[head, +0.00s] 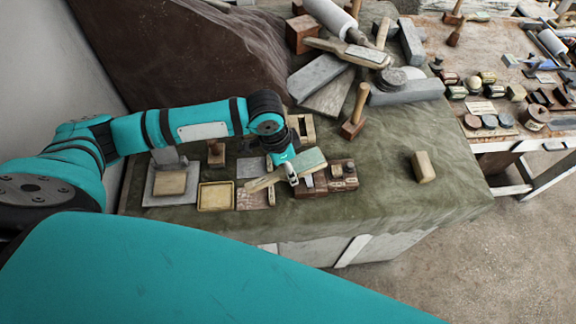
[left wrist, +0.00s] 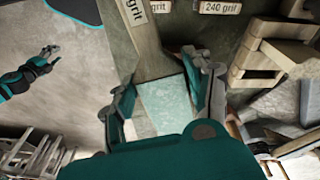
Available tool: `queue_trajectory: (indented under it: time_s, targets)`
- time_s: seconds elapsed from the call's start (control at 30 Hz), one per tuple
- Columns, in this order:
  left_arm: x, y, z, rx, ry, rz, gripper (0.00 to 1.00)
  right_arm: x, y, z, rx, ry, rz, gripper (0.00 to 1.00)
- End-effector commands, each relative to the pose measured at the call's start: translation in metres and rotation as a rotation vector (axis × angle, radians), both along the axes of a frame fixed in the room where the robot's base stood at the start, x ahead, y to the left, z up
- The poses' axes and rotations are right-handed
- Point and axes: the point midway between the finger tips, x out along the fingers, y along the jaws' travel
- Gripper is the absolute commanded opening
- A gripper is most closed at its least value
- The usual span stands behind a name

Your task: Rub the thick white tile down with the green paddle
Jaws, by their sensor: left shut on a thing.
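The green paddle (head: 308,160) has a pale green face and a wooden handle (head: 260,182). My left gripper (head: 291,176) is shut on it, above the front of the cloth-covered table. In the left wrist view the pale green face (left wrist: 168,105) shows between the fingers. A thick cream-white tile (head: 171,183) lies on a light grey square board (head: 160,200) at the table's left, apart from the paddle. My right gripper (left wrist: 46,55) is small at the left of the left wrist view, over the floor; its finger opening is unclear.
A shallow yellowish tray (head: 203,206) lies between board and paddle. Blocks labelled with grit numbers (head: 347,184) are close to my left gripper. A wooden-handled tool (head: 354,122) stands behind. A tan block (head: 423,167) lies right, with bare cloth around it.

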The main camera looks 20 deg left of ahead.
Motion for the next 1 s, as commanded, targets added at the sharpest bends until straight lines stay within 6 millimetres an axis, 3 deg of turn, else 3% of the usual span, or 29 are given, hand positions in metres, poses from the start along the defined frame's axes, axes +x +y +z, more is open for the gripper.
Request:
queue_trajectory:
  time_s: [0.67, 1.0]
  targets:
    - [0.001, -0.002, -0.012, 0.001, 0.001, 0.000, 0.16, 0.000, 0.000, -0.002, 0.000, 0.000, 0.000, 0.48]
    - [0.009, -0.010, -0.007, -0.001, -0.001, 0.000, 0.16, 0.000, 0.000, 0.005, 0.000, 0.000, 0.000, 0.48]
